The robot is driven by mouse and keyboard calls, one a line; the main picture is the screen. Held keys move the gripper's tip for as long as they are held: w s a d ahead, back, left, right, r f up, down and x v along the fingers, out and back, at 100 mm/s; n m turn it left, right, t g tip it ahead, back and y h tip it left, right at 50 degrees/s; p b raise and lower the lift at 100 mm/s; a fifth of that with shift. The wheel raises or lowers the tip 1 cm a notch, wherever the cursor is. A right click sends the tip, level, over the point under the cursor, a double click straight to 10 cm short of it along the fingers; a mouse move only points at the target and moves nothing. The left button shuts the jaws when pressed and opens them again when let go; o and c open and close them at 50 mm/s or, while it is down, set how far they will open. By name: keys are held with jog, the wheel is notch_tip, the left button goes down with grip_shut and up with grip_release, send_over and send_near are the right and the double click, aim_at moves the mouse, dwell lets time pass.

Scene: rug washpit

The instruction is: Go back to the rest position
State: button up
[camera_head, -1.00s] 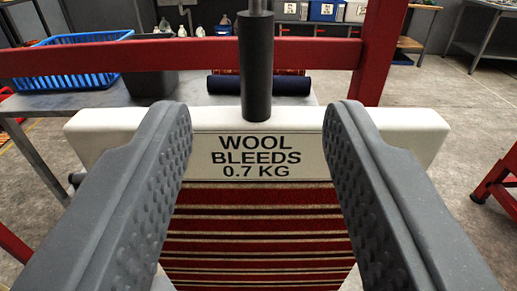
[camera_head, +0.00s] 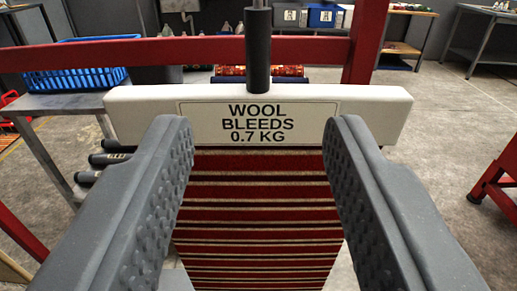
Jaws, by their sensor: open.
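My gripper (camera_head: 262,140) is open, with its two grey padded fingers apart and nothing between the tips. Ahead of it is a white bar (camera_head: 130,110) with a label reading "WOOL BLEEDS 0.7 KG" (camera_head: 258,122). A black cylindrical handle (camera_head: 258,52) stands upright from the middle of the bar. A red, dark and cream striped rug (camera_head: 260,215) hangs below the bar, between and beyond the fingers. The fingers hide parts of the rug's sides and look clear of the handle.
A red rail (camera_head: 180,52) crosses behind the bar and joins a red post (camera_head: 366,40) at right. A blue basket (camera_head: 75,62) sits on a grey table (camera_head: 60,103) at left. Dark rollers (camera_head: 105,158) lie left of the rug. Open concrete floor (camera_head: 430,120) shows at right.

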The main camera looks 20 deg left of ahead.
jog(key=d+r+m+h+p, duration=0.15)
jog(key=d+r, duration=0.25)
jog(key=r, duration=0.6)
jog(key=d+r+h+p, duration=0.2)
jog(key=d+r, duration=0.2)
jog(key=r, duration=0.5)
jog(key=s+d+r+m+g+p, duration=0.1)
jog(key=s+d+r, duration=0.2)
jog(key=r, duration=0.4)
jog(key=s+d+r+g+h, duration=0.1)
jog(key=s+d+r, duration=0.3)
jog(key=r, duration=0.3)
jog(key=shift+s+m+p, duration=0.35)
jog(key=shift+s+p, duration=0.05)
jog(key=shift+s, duration=0.4)
